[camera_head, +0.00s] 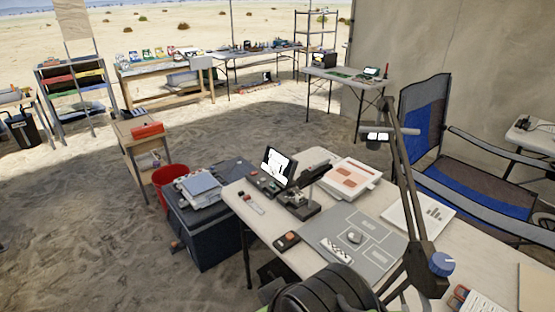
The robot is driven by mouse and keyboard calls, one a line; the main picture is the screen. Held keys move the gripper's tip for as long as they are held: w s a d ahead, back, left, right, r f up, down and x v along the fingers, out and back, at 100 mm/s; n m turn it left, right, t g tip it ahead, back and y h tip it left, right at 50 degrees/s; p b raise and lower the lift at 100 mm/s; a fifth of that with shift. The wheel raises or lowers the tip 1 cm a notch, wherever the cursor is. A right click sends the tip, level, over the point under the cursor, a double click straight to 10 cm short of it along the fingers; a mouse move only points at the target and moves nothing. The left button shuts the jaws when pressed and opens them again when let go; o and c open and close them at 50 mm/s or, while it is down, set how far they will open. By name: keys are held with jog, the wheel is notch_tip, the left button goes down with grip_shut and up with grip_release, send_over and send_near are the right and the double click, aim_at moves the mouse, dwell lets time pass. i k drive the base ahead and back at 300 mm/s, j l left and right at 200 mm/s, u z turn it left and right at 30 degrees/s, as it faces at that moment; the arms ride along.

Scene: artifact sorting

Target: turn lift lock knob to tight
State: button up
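A blue knob (442,263) sits at the lower joint of a dark jointed lamp arm (405,175) at the right of the table. It is the only clear knob I see, and no label shows on it, so I cannot tell if it is the lift lock knob or how tight it is. A small black instrument on a stand (298,200) is on the table; any knob on it is too small to make out. A dark rounded part at the bottom middle looks like my own arm. My gripper is not in view.
The pale table (460,238) holds a grey mat (385,257), a small screen (278,167), a white tray (372,178) and papers (418,213). A dark crate (205,235) and a red bucket (172,180) stand left. A blue folding chair (425,125) is behind. Sandy floor is open at left.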

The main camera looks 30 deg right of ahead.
aim_at(441, 264)
jog(key=k+z, duration=0.3)
jog(key=z, duration=0.15)
jog(key=k+z, duration=0.25)
jog(key=z, duration=0.2)
jog(key=k+l+z, duration=0.2)
jog(key=z, duration=0.2)
jog(key=k, duration=0.05)
